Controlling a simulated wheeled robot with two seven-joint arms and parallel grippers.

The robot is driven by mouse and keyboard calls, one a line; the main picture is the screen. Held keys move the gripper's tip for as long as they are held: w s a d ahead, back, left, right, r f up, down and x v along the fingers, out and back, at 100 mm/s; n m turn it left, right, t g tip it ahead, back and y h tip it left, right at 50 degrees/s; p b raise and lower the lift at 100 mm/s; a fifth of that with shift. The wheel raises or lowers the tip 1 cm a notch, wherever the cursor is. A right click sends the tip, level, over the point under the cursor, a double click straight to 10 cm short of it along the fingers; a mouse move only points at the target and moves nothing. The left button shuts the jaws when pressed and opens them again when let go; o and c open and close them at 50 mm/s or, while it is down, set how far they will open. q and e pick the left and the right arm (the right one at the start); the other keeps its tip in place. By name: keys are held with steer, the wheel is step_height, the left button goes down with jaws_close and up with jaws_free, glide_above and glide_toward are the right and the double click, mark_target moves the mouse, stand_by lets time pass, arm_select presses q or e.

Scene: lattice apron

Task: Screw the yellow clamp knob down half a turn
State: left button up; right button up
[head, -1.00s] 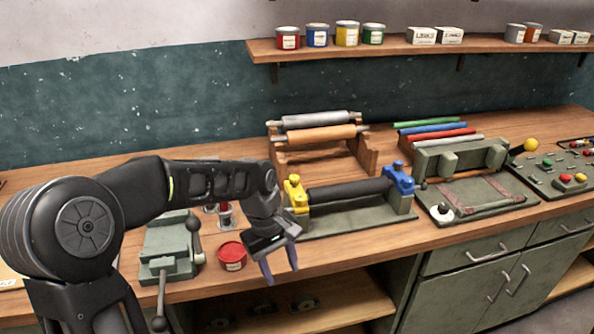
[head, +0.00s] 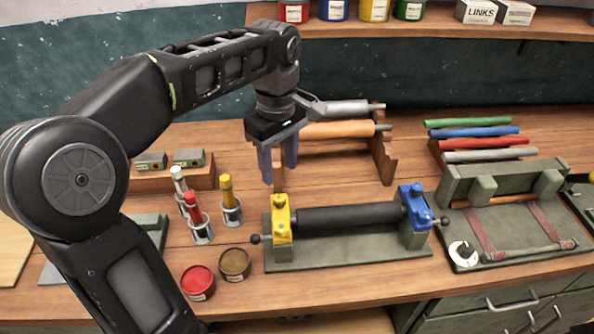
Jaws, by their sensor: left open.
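The yellow clamp knob (head: 281,214) sits on the left end of a green roller stand (head: 340,252) on the bench. A black roller (head: 348,217) runs from it to a blue clamp (head: 414,202) at the right end. My left gripper (head: 279,174) is open and empty, with its fingers pointing down. In the picture its fingertips are just above the yellow knob, with a visible gap. How far apart they are in depth I cannot tell. My right gripper is not in view.
Red (head: 198,282) and brown (head: 235,263) tins and holders with a red handle (head: 193,209) and a yellow handle (head: 227,190) stand left of the stand. Behind is a rack with an orange roller (head: 338,130). A press frame (head: 500,184) stands to the right.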

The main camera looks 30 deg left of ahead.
mark_target(279, 197)
arm_select(q)
steer(key=shift+s+r, duration=0.15)
steer(key=shift+s, duration=0.3)
steer(key=shift+w+f, duration=0.2)
steer(key=shift+f, duration=0.15)
step_height(279, 197, down, 7)
steer(key=shift+f, duration=0.15)
steer(key=shift+c, duration=0.4)
jaws_close()
